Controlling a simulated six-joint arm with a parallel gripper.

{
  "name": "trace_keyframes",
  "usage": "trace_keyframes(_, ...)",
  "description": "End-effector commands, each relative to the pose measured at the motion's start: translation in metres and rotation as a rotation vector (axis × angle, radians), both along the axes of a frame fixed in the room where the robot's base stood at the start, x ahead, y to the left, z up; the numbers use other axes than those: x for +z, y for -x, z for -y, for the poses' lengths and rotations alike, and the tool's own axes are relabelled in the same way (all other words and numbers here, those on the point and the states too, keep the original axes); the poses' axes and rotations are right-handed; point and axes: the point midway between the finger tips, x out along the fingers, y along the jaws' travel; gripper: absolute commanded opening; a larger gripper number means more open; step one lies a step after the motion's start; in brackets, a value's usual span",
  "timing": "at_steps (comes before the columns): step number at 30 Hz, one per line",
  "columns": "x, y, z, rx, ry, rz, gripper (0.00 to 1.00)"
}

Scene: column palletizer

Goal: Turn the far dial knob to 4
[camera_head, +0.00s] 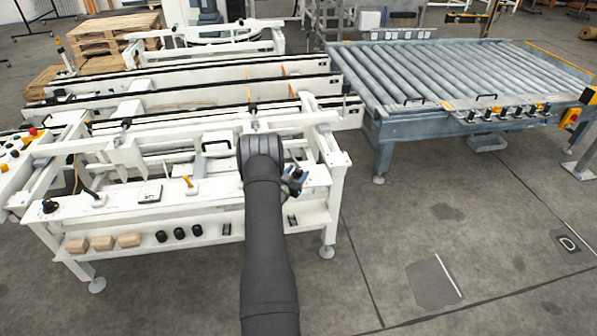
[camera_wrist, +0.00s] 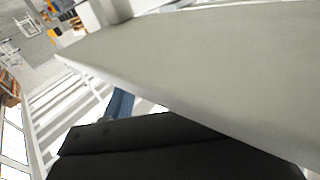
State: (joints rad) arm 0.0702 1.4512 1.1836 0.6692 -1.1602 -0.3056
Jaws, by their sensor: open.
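My gripper (camera_head: 294,180) is at the right end of the white machine's front ledge, partly hidden behind my dark arm. It is small in the head view, and I see nothing held in it. A black round knob (camera_head: 49,206) stands at the left end of the same ledge, well away from my gripper. I cannot tell whether it is the far dial knob, and no dial numbers are readable. In the wrist view a pale panel (camera_wrist: 200,60) fills much of the picture close up, and no knob shows there.
The white ledge (camera_head: 120,207) carries a lever (camera_head: 95,198), a small white box (camera_head: 150,193) and an orange-tipped handle (camera_head: 190,185). Wooden blocks (camera_head: 103,243) and black knobs (camera_head: 179,233) sit on the lower shelf. A roller conveyor (camera_head: 450,75) stands right. Floor at front right is clear.

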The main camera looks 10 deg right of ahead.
Motion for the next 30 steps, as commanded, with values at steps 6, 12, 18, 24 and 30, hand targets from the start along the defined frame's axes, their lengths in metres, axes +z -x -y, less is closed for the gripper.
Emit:
trace_keyframes(6, 0.0004, -0.0121, 0.0092, 0.001, 0.001, 0.000, 0.54)
trace_keyframes(12, 0.0003, -0.0131, 0.0099, 0.001, 0.001, -0.001, 0.54)
trace_keyframes(18, 0.0003, -0.0129, 0.0098, 0.001, 0.001, -0.001, 0.30)
trace_keyframes(24, 0.0003, -0.0128, 0.0098, 0.000, 0.000, 0.000, 0.09)
trace_keyframes(30, 0.0004, -0.0136, 0.0099, -0.061, 0.001, 0.003, 0.09)
